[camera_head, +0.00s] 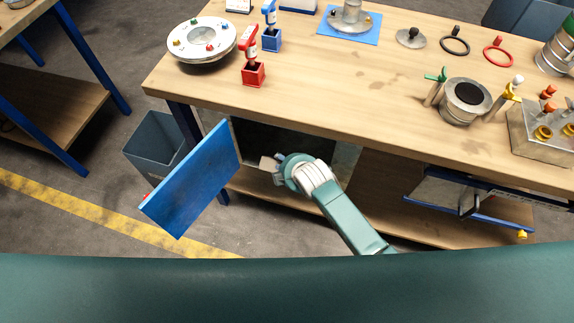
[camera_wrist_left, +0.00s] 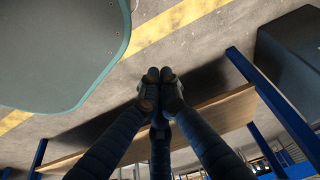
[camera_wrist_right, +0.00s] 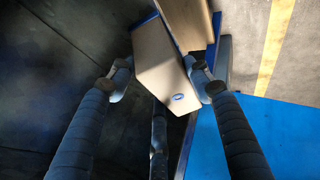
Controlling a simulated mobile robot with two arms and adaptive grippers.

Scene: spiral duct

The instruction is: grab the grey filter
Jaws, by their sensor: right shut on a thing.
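The grey filter appears as a grey-beige block with a small blue oval mark (camera_wrist_right: 165,62) in the right wrist view. My right gripper (camera_wrist_right: 162,80) has its fingers on both sides of this block and is shut on it. In the head view, my right gripper (camera_head: 272,166) is at the opening of a dark compartment under the workbench, beside an open blue door (camera_head: 195,178); the block is hard to make out there. My left gripper (camera_wrist_left: 160,76) is shut and empty, its fingertips together, over the floor in the left wrist view. It is not in the head view.
The blue door stands close beside my right gripper. A grey bin (camera_head: 155,142) is behind the door. The workbench top (camera_head: 340,95) above carries a round dial device (camera_head: 202,40), red and blue fixtures, rings and a metal block with fittings.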

